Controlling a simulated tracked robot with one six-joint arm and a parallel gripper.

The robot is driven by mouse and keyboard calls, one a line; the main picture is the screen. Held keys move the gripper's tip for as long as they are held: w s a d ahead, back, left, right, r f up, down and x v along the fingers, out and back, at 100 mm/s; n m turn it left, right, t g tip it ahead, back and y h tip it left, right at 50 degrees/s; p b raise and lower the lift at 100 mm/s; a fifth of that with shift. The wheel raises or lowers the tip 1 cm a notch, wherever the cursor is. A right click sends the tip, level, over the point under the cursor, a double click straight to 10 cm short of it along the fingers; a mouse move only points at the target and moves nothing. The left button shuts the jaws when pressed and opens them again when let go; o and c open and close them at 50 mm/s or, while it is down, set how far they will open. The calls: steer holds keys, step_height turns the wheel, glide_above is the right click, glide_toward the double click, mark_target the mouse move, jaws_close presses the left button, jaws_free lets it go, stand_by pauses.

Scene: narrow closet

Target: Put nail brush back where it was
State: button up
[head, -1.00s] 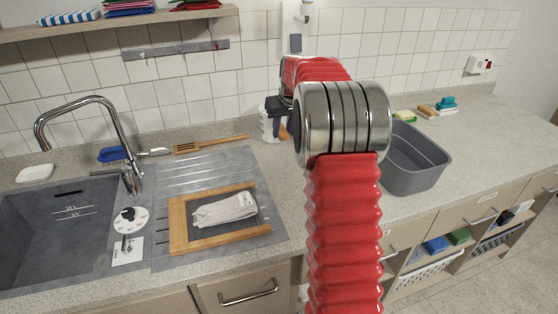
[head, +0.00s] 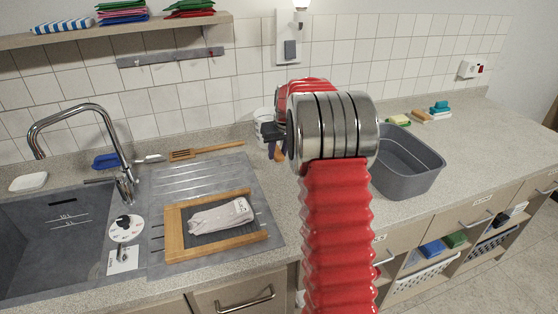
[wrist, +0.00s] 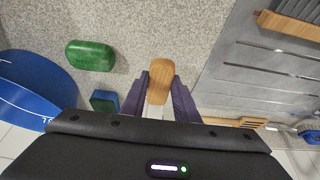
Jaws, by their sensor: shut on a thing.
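My gripper (wrist: 160,92) is shut on a light wooden, rounded block, which I take to be the nail brush (wrist: 159,72). Its end sticks out beyond the dark fingers, over the speckled counter in the wrist view. Bristles cannot be made out. In the head view my gripper (head: 272,146) is at the left of the red arm, above the counter between the drainer and the grey basin. Only a small wooden tip (head: 279,153) shows there, and the arm hides part of the area. I cannot tell whether the brush touches the counter.
A grey basin (head: 408,178) stands right of the arm. A wooden frame with a cloth (head: 174,235) lies on the drainer beside the sink. A wooden spatula (head: 180,155) lies behind. The wrist view shows a green oval thing (wrist: 90,55) and a blue round thing (wrist: 30,85) nearby.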

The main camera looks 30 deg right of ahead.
steer(key=shift+f, duration=1.85)
steer(key=o, duration=1.1)
steer(key=v, duration=1.2)
steer(key=shift+a, duration=0.15)
